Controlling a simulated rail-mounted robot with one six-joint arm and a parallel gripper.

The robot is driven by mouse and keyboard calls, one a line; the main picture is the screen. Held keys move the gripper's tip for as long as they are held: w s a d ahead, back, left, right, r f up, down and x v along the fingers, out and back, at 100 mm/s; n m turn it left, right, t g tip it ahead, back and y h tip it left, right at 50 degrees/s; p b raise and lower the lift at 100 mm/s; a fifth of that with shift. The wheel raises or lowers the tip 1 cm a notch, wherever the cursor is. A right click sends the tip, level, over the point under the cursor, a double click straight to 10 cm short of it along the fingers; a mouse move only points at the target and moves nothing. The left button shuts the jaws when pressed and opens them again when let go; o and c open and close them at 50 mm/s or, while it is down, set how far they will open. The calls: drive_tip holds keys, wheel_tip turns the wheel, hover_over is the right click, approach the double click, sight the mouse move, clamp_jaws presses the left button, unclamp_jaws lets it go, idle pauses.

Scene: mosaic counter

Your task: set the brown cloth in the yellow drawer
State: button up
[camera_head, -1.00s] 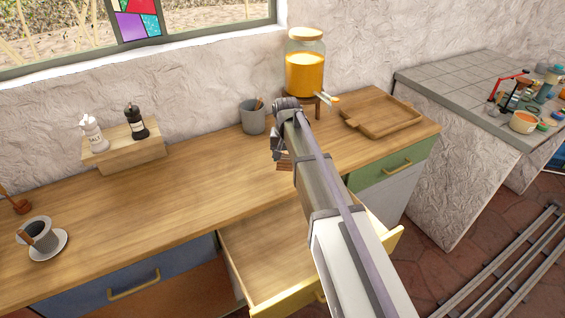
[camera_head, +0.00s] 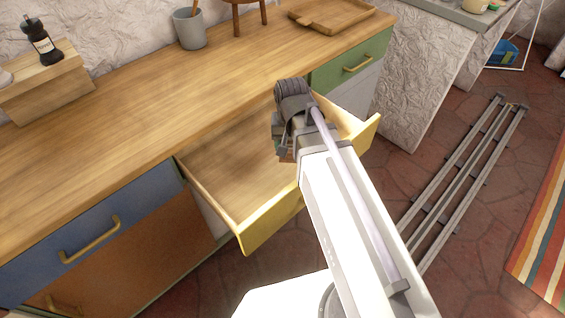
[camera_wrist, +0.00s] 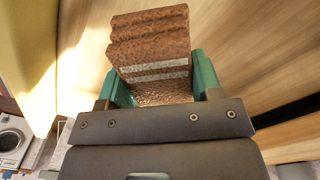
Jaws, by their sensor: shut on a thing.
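The brown cloth (camera_wrist: 150,50) is a folded, textured bundle with pale stripes. My gripper (camera_wrist: 158,88) is shut on it, with teal fingers on both sides in the wrist view. In the head view my gripper (camera_head: 284,152) is over the right part of the open yellow drawer (camera_head: 270,222). A small brown bit of the cloth shows under my wrist there, and the rest is hidden. The drawer's wooden inside looks empty where I see it. I cannot tell the exact gap between the cloth and the drawer floor.
A blue drawer (camera_head: 75,235) is at left and a green drawer (camera_head: 350,62) at right, both shut.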

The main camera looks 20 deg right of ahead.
wheel_tip(320, 180, down, 10)
drive_tip(key=b, duration=0.8)
drive_tip(key=shift+r, duration=0.5)
drive_tip(key=shift+f, duration=0.2)
drive_tip(key=o, duration=1)
drive_tip(key=shift+c, duration=0.2)
wheel_tip(320, 180, up, 13)
drive_tip(key=p, duration=1.2)
drive_tip(key=shift+f+p, duration=0.1)
drive_tip(key=shift+p, duration=0.3)
drive_tip(key=s+n, duration=0.1)
drive_tip(key=s, duration=0.1)
drive_tip(key=s+n, duration=0.2)
drive_tip(key=s, duration=0.1)
drive_tip(key=shift+f, duration=0.2)
wheel_tip(320, 180, up, 10)
drive_tip(key=p, duration=1)
hover_over(289, 168)
drive_tip(key=s, duration=0.5)
drive_tip(key=shift+f+b, duration=0.35)
drive_tip(key=shift+b, duration=0.2)
